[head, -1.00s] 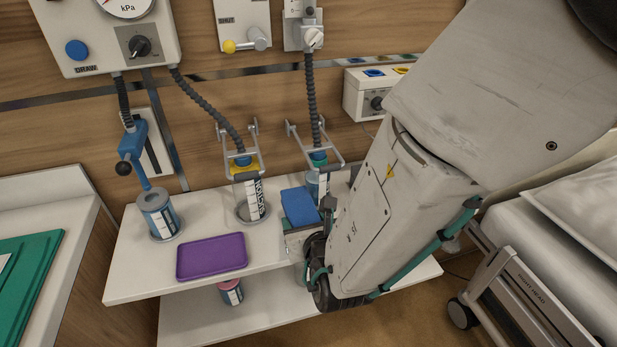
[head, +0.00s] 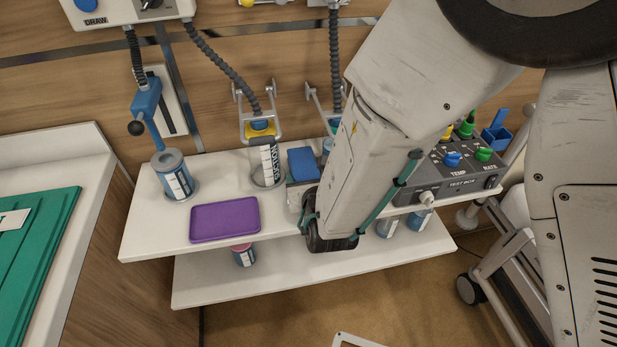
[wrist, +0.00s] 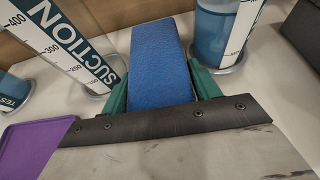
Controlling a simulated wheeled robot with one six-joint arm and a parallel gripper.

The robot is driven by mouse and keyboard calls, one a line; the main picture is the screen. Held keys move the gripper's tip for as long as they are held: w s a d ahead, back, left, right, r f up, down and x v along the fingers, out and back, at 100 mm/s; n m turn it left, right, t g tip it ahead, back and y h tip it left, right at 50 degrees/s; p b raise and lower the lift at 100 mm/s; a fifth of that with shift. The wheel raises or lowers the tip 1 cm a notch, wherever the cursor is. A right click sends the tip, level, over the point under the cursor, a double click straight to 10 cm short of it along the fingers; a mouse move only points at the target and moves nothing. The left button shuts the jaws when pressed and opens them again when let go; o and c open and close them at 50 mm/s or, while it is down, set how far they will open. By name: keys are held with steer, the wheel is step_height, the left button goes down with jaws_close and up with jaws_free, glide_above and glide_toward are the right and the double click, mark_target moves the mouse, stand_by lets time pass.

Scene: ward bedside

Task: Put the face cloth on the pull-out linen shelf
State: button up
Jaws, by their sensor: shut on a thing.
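The face cloth looks to be the folded blue, cloth-textured block (head: 302,163) on the white upper shelf (head: 150,235). It also shows in the wrist view (wrist: 161,60), standing out ahead between my two green fingers. My gripper (wrist: 162,88) is shut on it, a finger against each side. In the head view my arm and wrist hide most of the fingers. I cannot tell whether the cloth touches the shelf. A white lower shelf (head: 285,280) juts out below; no label shows which is the pull-out linen shelf.
A purple tray (head: 224,219) lies left of my gripper. A grey test box (head: 455,178) is at right. A pink-lidded jar (head: 243,256) and blue-labelled jars (head: 419,220) are on the lower shelf, otherwise largely clear.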

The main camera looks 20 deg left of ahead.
steer(key=shift+f, duration=0.1)
steer(key=o, duration=1)
steer(key=shift+c, duration=0.2)
